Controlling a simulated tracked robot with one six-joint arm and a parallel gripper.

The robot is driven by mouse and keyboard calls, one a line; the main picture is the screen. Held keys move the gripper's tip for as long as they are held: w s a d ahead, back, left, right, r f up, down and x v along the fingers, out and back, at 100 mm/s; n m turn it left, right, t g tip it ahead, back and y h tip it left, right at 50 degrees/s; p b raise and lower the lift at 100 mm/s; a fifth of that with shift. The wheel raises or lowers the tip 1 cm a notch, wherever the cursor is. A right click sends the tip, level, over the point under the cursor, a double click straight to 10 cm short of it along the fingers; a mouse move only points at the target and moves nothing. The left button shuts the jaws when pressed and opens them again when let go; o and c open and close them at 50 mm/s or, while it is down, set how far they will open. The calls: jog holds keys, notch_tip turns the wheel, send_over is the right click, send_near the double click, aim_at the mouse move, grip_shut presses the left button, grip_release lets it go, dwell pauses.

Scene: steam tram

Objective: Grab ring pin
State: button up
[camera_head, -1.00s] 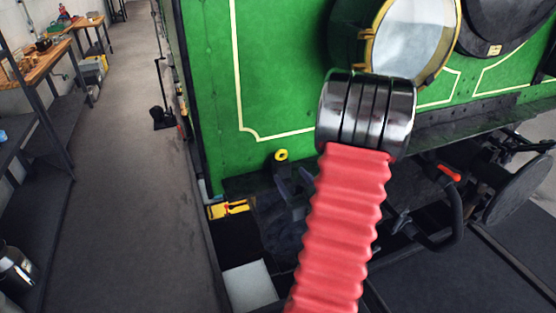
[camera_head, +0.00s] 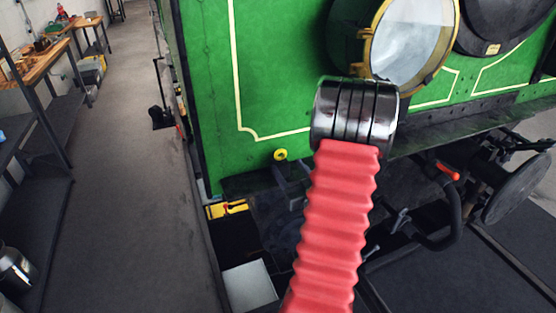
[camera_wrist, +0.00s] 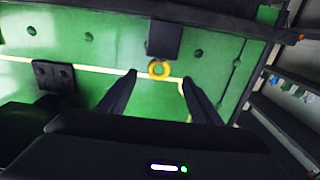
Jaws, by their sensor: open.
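The ring pin shows as a small yellow ring (camera_head: 280,155) at the lower edge of the green tram front in the head view. In the wrist view the yellow ring (camera_wrist: 159,69) lies between the tips of my gripper (camera_wrist: 159,79), just past them in the picture. It sits right below a dark block on the green panel. The two dark fingers are spread apart with nothing between them; I cannot tell how far the ring is from the tips. In the head view my red, ribbed arm is in front and the gripper is not visible.
The green tram front (camera_head: 270,80) carries a brass-rimmed lamp (camera_head: 412,45). Dark coupling parts and a red-tipped handle (camera_head: 448,172) lie at right. A yellow item (camera_head: 228,209) is low by the tram corner. The grey floor (camera_head: 125,200) at left is open, beside workbenches.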

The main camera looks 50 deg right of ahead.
aim_at(280, 161)
jog(key=shift+x, duration=1.65)
jog(key=shift+w, duration=0.1)
jog(key=shift+x, duration=2.5)
jog(key=shift+c, duration=0.5)
jog(key=c, duration=1.1)
